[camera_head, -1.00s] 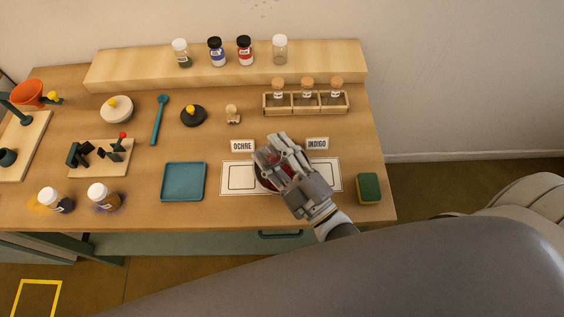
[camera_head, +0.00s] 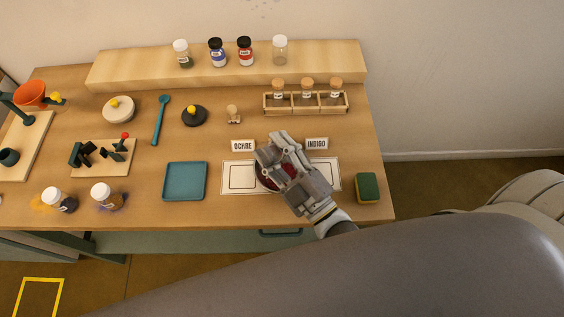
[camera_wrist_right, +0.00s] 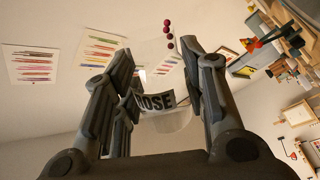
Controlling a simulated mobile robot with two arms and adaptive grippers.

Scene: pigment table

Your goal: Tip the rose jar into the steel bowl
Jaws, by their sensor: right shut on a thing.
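My right gripper (camera_head: 272,146) is over the printed mat in the head view, above a round bowl (camera_head: 259,180) with deep red contents. The gripper covers much of the bowl. In the right wrist view my gripper (camera_wrist_right: 155,95) is shut on the clear rose jar (camera_wrist_right: 172,122), whose ROSE label shows between the fingers. The jar looks tilted and mostly see-through. A few dark pink beads (camera_wrist_right: 168,30) show beyond the fingers; I cannot tell if they are inside the jar. In the head view the jar is hidden by the gripper. My left gripper is not in view.
OCHRE (camera_head: 243,146) and INDIGO (camera_head: 317,144) signs stand behind the mat (camera_head: 237,188). A teal tray (camera_head: 185,181) lies left, a sponge (camera_head: 368,187) right. A rack of corked jars (camera_head: 305,108) stands behind.

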